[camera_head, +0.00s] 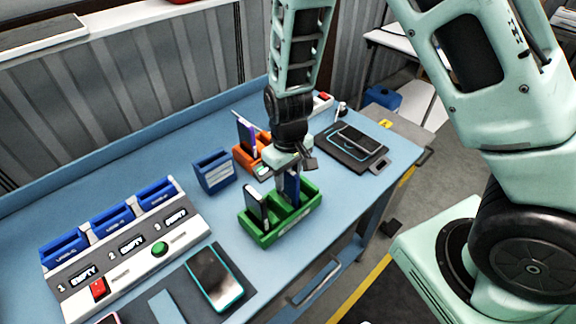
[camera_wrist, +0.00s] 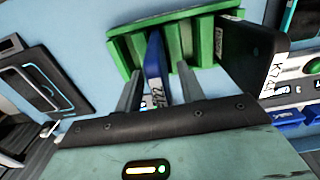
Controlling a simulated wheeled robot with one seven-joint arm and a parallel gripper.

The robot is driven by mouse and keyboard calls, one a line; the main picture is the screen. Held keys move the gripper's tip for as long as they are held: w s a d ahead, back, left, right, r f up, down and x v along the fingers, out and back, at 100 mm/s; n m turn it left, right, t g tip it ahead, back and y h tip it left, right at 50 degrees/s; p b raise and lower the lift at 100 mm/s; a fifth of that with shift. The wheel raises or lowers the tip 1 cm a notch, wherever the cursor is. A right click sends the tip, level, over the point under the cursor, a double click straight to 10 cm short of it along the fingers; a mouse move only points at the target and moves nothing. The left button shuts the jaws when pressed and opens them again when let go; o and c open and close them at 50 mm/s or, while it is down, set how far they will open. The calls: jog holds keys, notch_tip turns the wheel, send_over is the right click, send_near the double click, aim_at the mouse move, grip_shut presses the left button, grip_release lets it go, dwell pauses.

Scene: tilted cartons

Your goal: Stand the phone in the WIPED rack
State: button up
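A green rack (camera_head: 268,238) stands on the blue table and shows at the top of the wrist view (camera_wrist: 122,48). A slim blue phone (camera_head: 291,186) stands in its right part; the wrist view shows it edge-on with a white label (camera_wrist: 155,60). A dark phone (camera_head: 255,205) with a label stands tilted in the left part, also seen in the wrist view (camera_wrist: 252,55). My gripper (camera_wrist: 162,75) is over the rack, its fingers apart on either side of the blue phone, with gaps visible. No WIPED label is readable.
An orange rack (camera_head: 242,158) holding a purplish phone (camera_head: 246,136) and a blue rack (camera_head: 214,172) stand behind. A charging station (camera_head: 125,250) with EMPTY displays is at left. A teal-edged phone (camera_head: 214,280) lies in front; a dark mat (camera_head: 355,165) with a device lies right.

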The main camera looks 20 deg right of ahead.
notch_tip(320, 180, up, 17)
jog(key=b, duration=0.2)
jog(key=shift+r, duration=0.15)
notch_tip(320, 180, up, 7)
jog(key=p, duration=0.5)
jog(key=shift+p, duration=0.4)
dwell(0.4)
jog(key=s+a+f+n+b, duration=0.2)
jog(key=s+f+b, duration=0.4)
jog(key=s, duration=0.4)
jog(key=s+a+f+n+b, duration=0.2)
jog(key=s+a+f+b, duration=0.2)
jog(key=s+f+b, duration=0.3)
jog(key=s+f, duration=0.1)
jog(key=s, duration=0.2)
jog(key=shift+a+f+y, duration=0.15)
jog(key=shift+f+y, duration=0.1)
jog(key=shift+y, duration=0.05)
